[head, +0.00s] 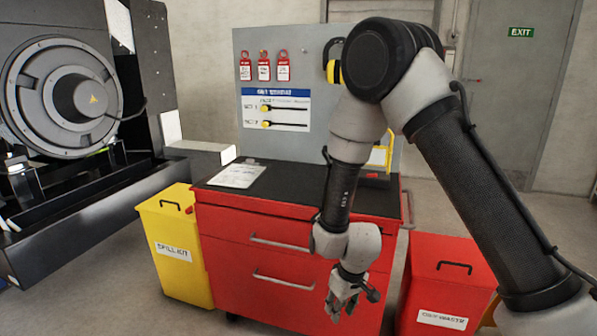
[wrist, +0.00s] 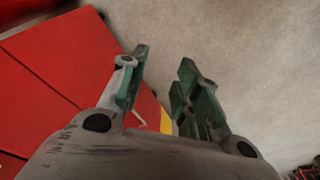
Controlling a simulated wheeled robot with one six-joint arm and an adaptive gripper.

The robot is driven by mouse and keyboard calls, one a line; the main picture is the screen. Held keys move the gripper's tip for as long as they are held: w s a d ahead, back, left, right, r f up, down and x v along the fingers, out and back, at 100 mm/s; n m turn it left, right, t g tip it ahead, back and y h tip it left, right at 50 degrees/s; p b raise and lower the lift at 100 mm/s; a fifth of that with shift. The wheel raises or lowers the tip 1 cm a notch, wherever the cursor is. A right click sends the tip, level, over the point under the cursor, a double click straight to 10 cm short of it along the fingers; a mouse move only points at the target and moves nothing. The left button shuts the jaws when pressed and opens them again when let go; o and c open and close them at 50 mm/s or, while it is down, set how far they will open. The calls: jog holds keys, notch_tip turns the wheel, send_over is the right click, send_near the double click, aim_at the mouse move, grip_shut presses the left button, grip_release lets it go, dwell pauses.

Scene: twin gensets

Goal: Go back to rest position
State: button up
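My gripper (head: 345,300) hangs low, pointing down in front of the red drawer cabinet (head: 285,262). In the wrist view, my gripper (wrist: 160,90) has its two fingers spread apart with nothing between them. The floor and the red cabinet front show beyond the fingers. My arm reaches in from the right in the head view, bends high up and comes down past the cabinet's right part, hiding some of it.
A yellow spill-kit bin (head: 172,275) stands left of the cabinet, and a red waste bin (head: 445,295) stands right of it. A board (head: 275,150) with red tags rises behind the worktop (head: 290,182). A genset (head: 70,95) is at the left. An exit door (head: 520,90) is behind.

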jog(key=s+d+r+m+t, duration=0.1)
jog(key=s+d+r, duration=0.5)
jog(key=r, duration=0.6)
jog(key=s+d+r+m+t, duration=0.1)
jog(key=s+d+r+m, duration=0.2)
jog(key=d+r, duration=0.7)
jog(key=s+d+r+m+h, duration=0.1)
jog(key=s+d+r+m, duration=0.1)
jog(key=s+d+r, duration=0.6)
notch_tip(320, 180, up, 7)
jog(key=shift+s+d+f+t, duration=0.1)
jog(key=shift+s+d+t, duration=0.3)
jog(key=shift+d, duration=0.2)
